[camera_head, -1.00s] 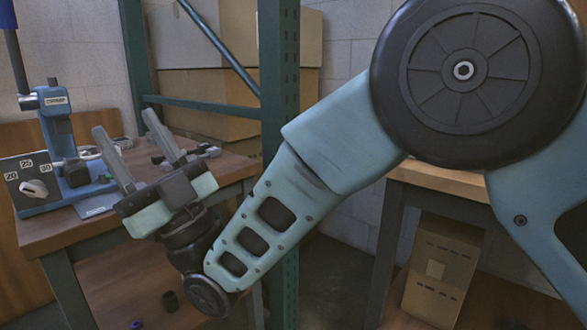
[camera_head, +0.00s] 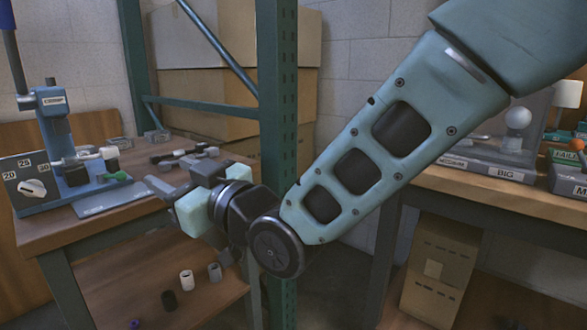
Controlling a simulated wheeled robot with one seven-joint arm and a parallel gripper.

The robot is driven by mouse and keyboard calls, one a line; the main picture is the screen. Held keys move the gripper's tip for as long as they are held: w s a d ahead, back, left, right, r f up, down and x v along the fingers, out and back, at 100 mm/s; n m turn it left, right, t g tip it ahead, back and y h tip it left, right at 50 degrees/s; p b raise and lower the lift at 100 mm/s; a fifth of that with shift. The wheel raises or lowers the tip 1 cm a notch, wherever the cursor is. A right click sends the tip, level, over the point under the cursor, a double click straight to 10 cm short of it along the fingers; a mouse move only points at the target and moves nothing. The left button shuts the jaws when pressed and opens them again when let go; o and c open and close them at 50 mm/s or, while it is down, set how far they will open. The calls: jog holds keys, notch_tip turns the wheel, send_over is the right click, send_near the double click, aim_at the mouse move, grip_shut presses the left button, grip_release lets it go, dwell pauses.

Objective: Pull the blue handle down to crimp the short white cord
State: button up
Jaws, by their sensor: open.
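The blue crimp press (camera_head: 55,155) stands on the left table, with a CRIMP label on its head. Its blue handle (camera_head: 8,14) is raised on a dark rod at the top left and partly cut off by the frame edge. A small white piece (camera_head: 108,153) with a green end lies at the press's right side; I cannot tell if it is the short white cord. My gripper (camera_head: 168,174) is open, to the right of the press and well below the handle. Its fingers point left, apart from the press, with nothing seen between them.
A dial box (camera_head: 30,187) marked 20, 25 and 30 sits at the press's front left. Several dark parts (camera_head: 185,155) lie behind my gripper. A green rack post (camera_head: 279,120) stands close behind my arm. Small cylinders (camera_head: 187,279) are on the lower shelf.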

jog(key=s+d+f+m+g+h, duration=0.25)
jog(key=s+d+f+h, duration=0.35)
jog(key=d, duration=0.4)
jog(key=s+d+f+m+g+h, duration=0.2)
jog(key=s+d+f+g+h, duration=0.3)
jog(key=d+f, duration=0.45)
jog(key=s+d+f+m+g+h, duration=0.15)
jog(key=s+d+h, duration=0.25)
jog(key=s+d, duration=0.6)
notch_tip(320, 180, up, 27)
jog(key=d+g+p, duration=0.1)
jog(key=d+p, duration=0.1)
jog(key=p, duration=2.5)
jog(key=shift+f+h, duration=0.15)
jog(key=shift+h, duration=0.25)
jog(key=shift+w, duration=0.1)
